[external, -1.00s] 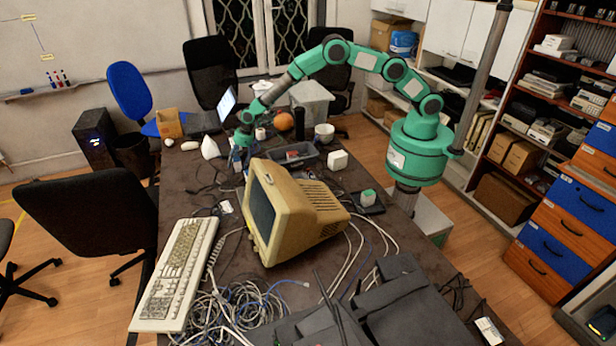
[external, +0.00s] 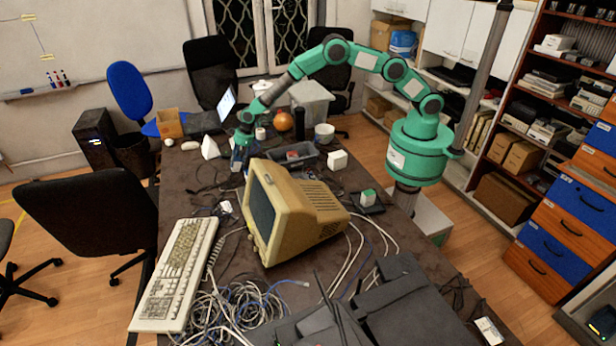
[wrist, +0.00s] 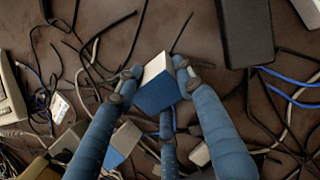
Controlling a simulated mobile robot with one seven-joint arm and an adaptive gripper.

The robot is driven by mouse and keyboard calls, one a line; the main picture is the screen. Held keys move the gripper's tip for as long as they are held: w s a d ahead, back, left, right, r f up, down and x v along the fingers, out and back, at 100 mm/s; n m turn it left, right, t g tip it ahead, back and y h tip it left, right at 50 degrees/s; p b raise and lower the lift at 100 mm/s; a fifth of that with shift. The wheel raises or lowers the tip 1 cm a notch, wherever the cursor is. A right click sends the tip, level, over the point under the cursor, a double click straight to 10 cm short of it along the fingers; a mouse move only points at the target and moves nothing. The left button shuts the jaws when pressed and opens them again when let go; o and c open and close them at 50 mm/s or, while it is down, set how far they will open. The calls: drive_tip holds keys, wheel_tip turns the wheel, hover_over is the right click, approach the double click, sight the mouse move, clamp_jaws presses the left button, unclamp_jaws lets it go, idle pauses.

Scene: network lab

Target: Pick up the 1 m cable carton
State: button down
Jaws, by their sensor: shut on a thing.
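The 1 m cable carton (wrist: 155,92) is a small box with a white top and a blue side in the wrist view; its lettering is too small to read. My gripper (wrist: 157,84) is shut on it, with blue-grey fingers at its left and right sides and a third finger below it in the picture. In the external view my gripper (external: 240,152) is low over the far left part of the table, behind the old monitor. The carton is small and partly hidden between the fingers there, and I cannot tell whether it is clear of the table.
The beige monitor (external: 292,210) stands close in front of my gripper. A grey tray (external: 290,153), a white box (external: 337,160) and a white mug (external: 324,133) lie to the right. Loose cables (wrist: 60,65) surround the carton. A dark box (wrist: 245,33) is nearby.

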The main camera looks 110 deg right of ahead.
sight(236, 158)
drive_tip(key=shift+f, duration=0.1)
drive_tip(key=shift+r+p, duration=1.05)
drive_tip(key=shift+r, duration=3.95)
